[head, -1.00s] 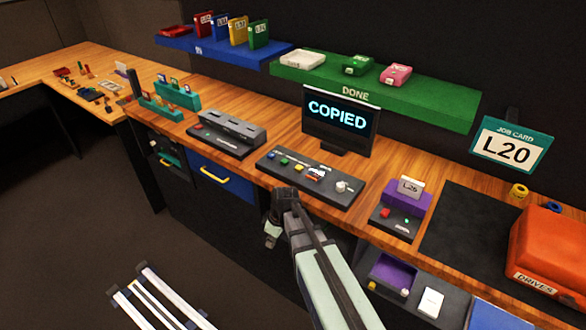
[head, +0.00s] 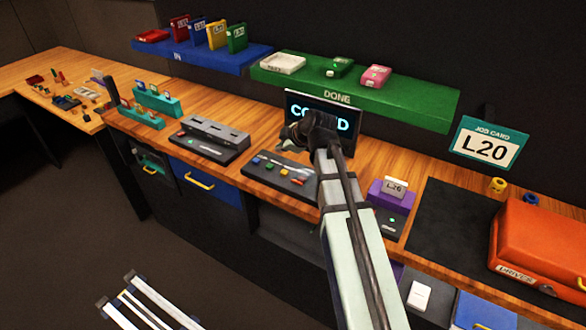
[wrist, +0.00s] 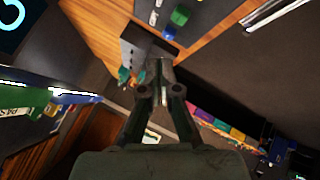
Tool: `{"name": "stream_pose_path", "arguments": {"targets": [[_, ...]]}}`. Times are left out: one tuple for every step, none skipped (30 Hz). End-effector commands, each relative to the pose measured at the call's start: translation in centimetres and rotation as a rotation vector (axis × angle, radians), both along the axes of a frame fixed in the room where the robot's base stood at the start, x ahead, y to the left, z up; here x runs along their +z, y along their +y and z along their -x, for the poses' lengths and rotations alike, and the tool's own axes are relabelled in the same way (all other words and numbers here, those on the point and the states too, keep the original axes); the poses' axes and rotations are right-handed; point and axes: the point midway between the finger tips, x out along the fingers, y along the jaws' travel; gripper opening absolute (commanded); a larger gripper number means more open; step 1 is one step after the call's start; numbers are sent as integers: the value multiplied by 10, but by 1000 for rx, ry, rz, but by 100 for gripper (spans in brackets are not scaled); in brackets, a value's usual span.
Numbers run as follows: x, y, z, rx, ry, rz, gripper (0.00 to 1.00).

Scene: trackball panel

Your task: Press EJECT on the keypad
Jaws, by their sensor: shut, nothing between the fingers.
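The keypad panel (head: 275,172) lies on the wooden bench, a dark panel with blue, green, yellow and red buttons. My arm hides its right end. No button label is legible, so I cannot tell which is EJECT. Part of the panel, with a green and a blue button, shows at the top of the wrist view (wrist: 182,14). My gripper (head: 287,146) is raised above the bench, in front of the monitor and above the panel, apart from the buttons. Its fingers (wrist: 160,66) are closed and empty.
The monitor (head: 348,117) behind the panel is partly covered by my arm. A grey slotted dock (head: 212,138) stands left, a purple-topped reader (head: 391,196) right. The green DONE shelf (head: 420,106) overhangs the back. An orange case (head: 545,245) sits far right.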

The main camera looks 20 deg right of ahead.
Motion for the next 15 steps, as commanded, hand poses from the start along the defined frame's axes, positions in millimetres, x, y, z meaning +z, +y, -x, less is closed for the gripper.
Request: {"name": "stream_pose_path", "arguments": {"targets": [[7,-2,-1,1,-15,2,0],[10,-3,-1,2,-22,4,0],[12,-4,-1,2,-29,5,0],[14,-4,-1,3,-33,7,0],[15,-5,-2,4,-35,7,0],[15,-5,-2,5,-37,7,0],[15,-5,-2,5,-38,8,0],[15,-5,-2,5,-38,8,0],[15,-5,-2,5,-37,7,0],[15,-5,-2,5,-37,7,0],[15,-5,-2,5,-37,7,0],[15,-5,-2,5,-37,7,0],[15,-5,-2,5,-37,7,0],[15,-5,-2,4,-37,8,0],[14,-5,-2,4,-36,8,0]]}}
